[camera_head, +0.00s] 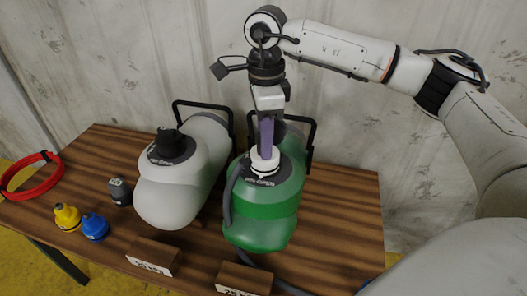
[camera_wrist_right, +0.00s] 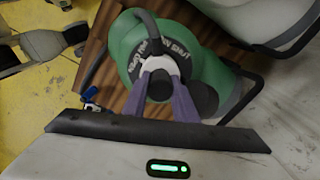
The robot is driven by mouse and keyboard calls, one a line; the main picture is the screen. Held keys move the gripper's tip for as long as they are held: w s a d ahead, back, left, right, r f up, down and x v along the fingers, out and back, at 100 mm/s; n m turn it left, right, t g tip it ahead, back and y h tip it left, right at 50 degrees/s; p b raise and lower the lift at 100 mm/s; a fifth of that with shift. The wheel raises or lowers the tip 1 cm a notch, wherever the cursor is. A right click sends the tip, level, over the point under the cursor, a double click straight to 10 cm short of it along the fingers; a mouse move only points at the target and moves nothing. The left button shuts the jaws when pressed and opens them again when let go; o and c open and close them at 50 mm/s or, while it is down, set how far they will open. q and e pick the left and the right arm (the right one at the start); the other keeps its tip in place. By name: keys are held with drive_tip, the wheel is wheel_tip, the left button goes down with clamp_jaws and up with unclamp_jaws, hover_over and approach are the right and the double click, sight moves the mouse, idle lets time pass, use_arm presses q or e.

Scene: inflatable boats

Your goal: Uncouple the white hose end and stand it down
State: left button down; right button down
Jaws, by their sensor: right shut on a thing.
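The white hose end (camera_head: 265,162) sits on top of the green pump (camera_head: 262,226), at its dark, lettered collar. A dark hose (camera_head: 230,195) runs from there down the pump's left side. My right gripper (camera_head: 265,148) points straight down from above, its purple fingers shut on the white hose end. In the right wrist view the fingers close around the hose end (camera_wrist_right: 159,84) over the green pump (camera_wrist_right: 122,40). Whether the hose end is still seated in the port cannot be told. My left gripper is not seen.
A pale grey pump (camera_head: 172,200) with a dark cap stands close left. Yellow (camera_head: 67,217), blue (camera_head: 95,227) and dark grey (camera_head: 120,191) fittings stand farther left, near a red hose coil (camera_head: 30,178). Two wooden label blocks (camera_head: 154,256) (camera_head: 243,279) line the front. Bare table (camera_head: 345,215) lies right.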

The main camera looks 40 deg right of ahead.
drive_tip(key=shift+s+f+n, duration=0.15)
drive_tip(key=shift+f+n, duration=0.25)
drive_tip(key=shift+n, duration=0.4)
drive_tip(key=shift+d+r+p, duration=0.1)
drive_tip(key=shift+r+p, duration=0.35)
drive_tip(key=shift+r, duration=0.1)
drive_tip(key=shift+r, duration=0.45)
drive_tip(key=shift+r+p, duration=2.05)
drive_tip(key=shift+r, duration=0.35)
drive_tip(key=shift+f, duration=0.1)
